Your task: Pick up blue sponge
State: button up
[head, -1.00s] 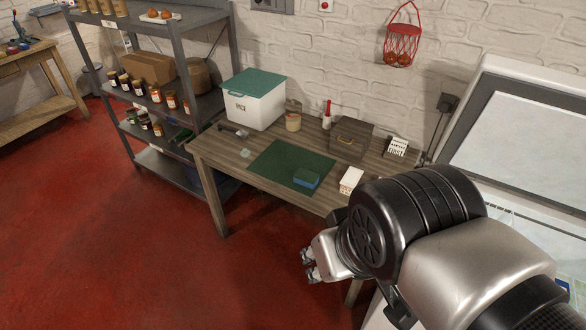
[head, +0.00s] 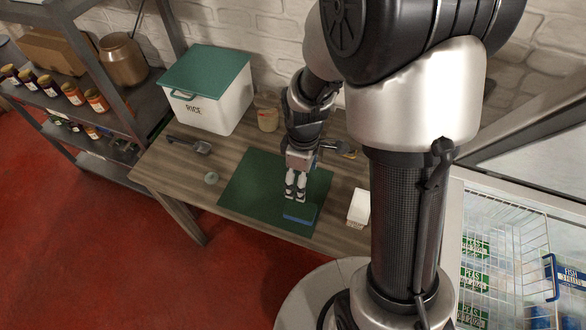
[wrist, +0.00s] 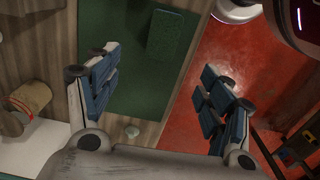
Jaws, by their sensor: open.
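The blue sponge (head: 300,213), with a green top face, lies on the dark green mat (head: 250,200) near its front right corner. In the wrist view the sponge (wrist: 165,33) shows its green face at top centre, ahead of the fingers. My gripper (head: 295,190) is above the mat, just behind the sponge in the head view, and appears not to touch it. In the wrist view my gripper (wrist: 160,92) has its fingers spread wide with nothing between them.
The white rice box (head: 212,100) with a green lid stands at the table's back left. A scoop-like tool (head: 190,143) and a small round pale item (head: 211,177) lie left of the mat. A white block (head: 358,207) sits right of the mat. A jar (head: 267,113) stands behind.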

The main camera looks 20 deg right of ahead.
jog(key=b, duration=0.4)
send_near(300, 209)
jog(key=f, duration=0.5)
jog(key=shift+w+f, duration=0.1)
jog(key=shift+w, duration=0.1)
notch_tip(300, 209, down, 5)
jog(key=b, duration=0.2)
jog(key=shift+s+d+f+b, duration=0.1)
jog(key=shift+b, duration=0.25)
jog(key=c, duration=0.8)
